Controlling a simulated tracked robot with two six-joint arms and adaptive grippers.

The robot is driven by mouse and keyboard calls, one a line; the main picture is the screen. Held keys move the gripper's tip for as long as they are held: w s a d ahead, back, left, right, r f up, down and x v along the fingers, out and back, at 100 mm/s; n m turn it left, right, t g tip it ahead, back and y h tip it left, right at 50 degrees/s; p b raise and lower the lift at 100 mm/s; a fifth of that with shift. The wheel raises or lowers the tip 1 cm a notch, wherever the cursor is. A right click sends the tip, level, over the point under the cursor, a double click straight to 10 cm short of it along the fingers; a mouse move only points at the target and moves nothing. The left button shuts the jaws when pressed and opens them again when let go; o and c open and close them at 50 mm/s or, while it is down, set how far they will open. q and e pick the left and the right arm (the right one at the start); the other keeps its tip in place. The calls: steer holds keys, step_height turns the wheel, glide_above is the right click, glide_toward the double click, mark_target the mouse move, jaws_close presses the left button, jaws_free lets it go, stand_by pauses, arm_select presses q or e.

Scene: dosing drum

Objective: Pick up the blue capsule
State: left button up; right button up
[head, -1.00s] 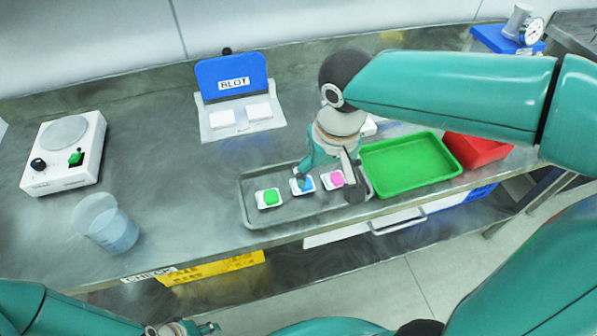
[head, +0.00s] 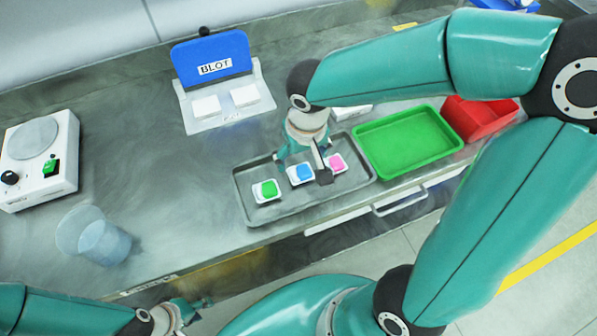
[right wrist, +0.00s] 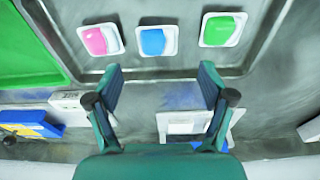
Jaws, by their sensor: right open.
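The blue capsule (head: 301,172) sits in a small white holder on the grey metal tray (head: 254,213), between a green capsule (head: 268,187) on its left and a pink capsule (head: 337,161) on its right. It also shows in the right wrist view (right wrist: 152,41), beyond the open fingers. My right gripper (head: 301,160) is over the tray at the blue capsule in the head view. In the right wrist view the gripper (right wrist: 160,82) is open, with nothing between its fingers. My left gripper (head: 190,312) is at the bottom left, off the bench; its finger opening is unclear.
A green tray (head: 407,142) and a red bin (head: 478,116) stand right of the grey tray. A blue BLOT stand (head: 211,55) with white pads is behind. A clear beaker (head: 104,243) and a white device with a green switch (head: 40,160) are on the left.

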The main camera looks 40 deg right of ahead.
mark_target(301, 172)
steer(key=f, duration=0.4)
steer(key=w+f, duration=0.1)
steer(key=f, duration=0.2)
steer(key=shift+d+f, duration=0.1)
steer(key=shift+d, duration=0.15)
steer(key=shift+s, duration=0.1)
steer(key=c, duration=1)
